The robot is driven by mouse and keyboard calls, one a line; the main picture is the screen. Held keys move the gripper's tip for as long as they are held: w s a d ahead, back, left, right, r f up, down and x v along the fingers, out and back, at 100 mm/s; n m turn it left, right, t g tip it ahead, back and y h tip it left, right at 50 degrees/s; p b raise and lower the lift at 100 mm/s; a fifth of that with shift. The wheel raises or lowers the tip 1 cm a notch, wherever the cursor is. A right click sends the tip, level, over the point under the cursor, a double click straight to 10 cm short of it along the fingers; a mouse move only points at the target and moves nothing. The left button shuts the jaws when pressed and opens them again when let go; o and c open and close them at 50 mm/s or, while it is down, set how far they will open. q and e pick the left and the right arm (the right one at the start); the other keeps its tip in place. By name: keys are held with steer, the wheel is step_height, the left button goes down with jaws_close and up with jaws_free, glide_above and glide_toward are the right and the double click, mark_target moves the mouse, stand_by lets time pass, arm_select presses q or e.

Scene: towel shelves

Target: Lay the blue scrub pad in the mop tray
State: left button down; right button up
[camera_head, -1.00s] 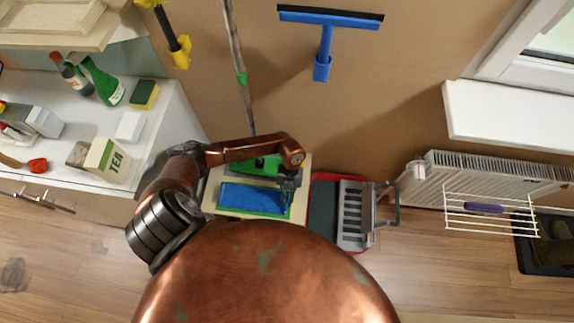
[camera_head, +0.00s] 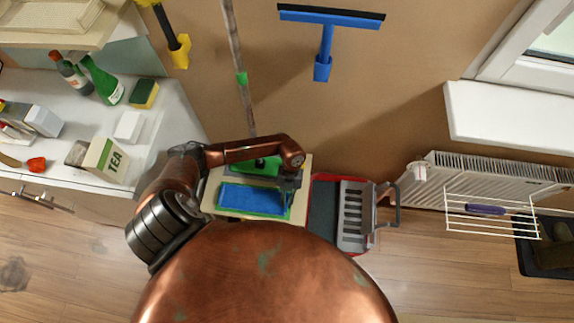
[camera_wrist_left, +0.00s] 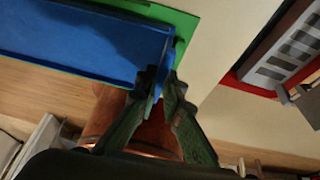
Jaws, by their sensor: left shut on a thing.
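The blue scrub pad (camera_head: 250,199) is a flat blue rectangle within a green border, above a cream board (camera_head: 222,174). In the left wrist view the blue pad (camera_wrist_left: 85,45) fills the upper left, with the green edge (camera_wrist_left: 185,22) beyond it. My left gripper (camera_head: 289,182) is at the pad's right end. In the left wrist view my left gripper (camera_wrist_left: 161,88) is shut on the pad's right edge. I cannot tell whether the green border is the mop tray, or whether the pad touches it. My right gripper is not in view.
A red bucket with a grey wringer (camera_head: 352,215) stands just right of the board. A mop pole (camera_head: 238,75) leans on the wall behind. A white counter (camera_head: 150,108) with bottles and boxes is at left; a radiator (camera_head: 480,170) and wire rack (camera_head: 490,212) are at right.

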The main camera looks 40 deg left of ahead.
arm_select(q)
steer(key=c, duration=2)
jaws_free()
step_height(320, 180, up, 10)
